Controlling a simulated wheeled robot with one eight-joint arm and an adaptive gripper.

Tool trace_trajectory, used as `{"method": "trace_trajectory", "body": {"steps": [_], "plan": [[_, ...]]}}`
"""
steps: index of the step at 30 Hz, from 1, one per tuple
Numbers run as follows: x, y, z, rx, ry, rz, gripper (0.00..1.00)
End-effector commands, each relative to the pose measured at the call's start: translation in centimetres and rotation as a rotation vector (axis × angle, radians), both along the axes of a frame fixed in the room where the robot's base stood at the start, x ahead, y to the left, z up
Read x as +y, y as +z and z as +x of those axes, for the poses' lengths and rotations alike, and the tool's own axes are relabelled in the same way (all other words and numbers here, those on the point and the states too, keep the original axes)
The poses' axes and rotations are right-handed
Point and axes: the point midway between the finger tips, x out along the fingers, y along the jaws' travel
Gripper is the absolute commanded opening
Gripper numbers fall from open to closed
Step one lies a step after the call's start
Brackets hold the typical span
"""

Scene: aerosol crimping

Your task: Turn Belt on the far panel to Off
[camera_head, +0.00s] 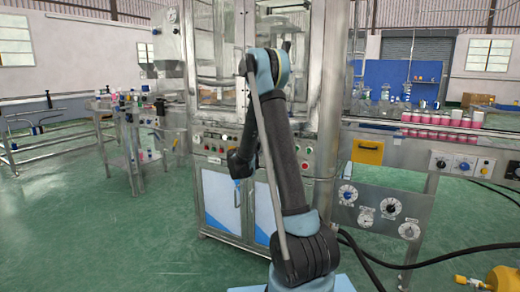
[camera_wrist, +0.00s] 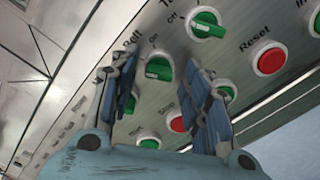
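In the wrist view, the metal control panel (camera_wrist: 232,42) crosses the picture at a slant. My gripper (camera_wrist: 162,66) is open, with one blue-grey finger on each side of this knob. I cannot tell whether the fingers touch it or how far away it is. The exact switch position is unclear. In the head view, my gripper (camera_head: 238,168) is small and dark before the cabinet's control strip (camera_head: 212,148), and its opening cannot be made out there.
Another green knob (camera_wrist: 207,24) sits above the Belt knob. A red Reset button (camera_wrist: 268,58) is at the right. A red Stop button (camera_wrist: 177,123) and a green button (camera_wrist: 148,140) lie close below. In the head view, a dial panel (camera_head: 380,212) stands right of my arm.

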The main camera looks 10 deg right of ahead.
Motion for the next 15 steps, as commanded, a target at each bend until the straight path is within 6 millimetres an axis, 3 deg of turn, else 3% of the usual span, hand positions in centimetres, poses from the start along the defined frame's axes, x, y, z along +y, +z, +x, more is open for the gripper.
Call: {"method": "trace_trajectory", "body": {"steps": [8, 15], "plan": [[0.6, 0.1, -0.8, -0.001, 0.0, -0.002, 0.43], [3.1, 0.0, -4.1, 0.0, 0.003, -0.001, 0.43]]}}
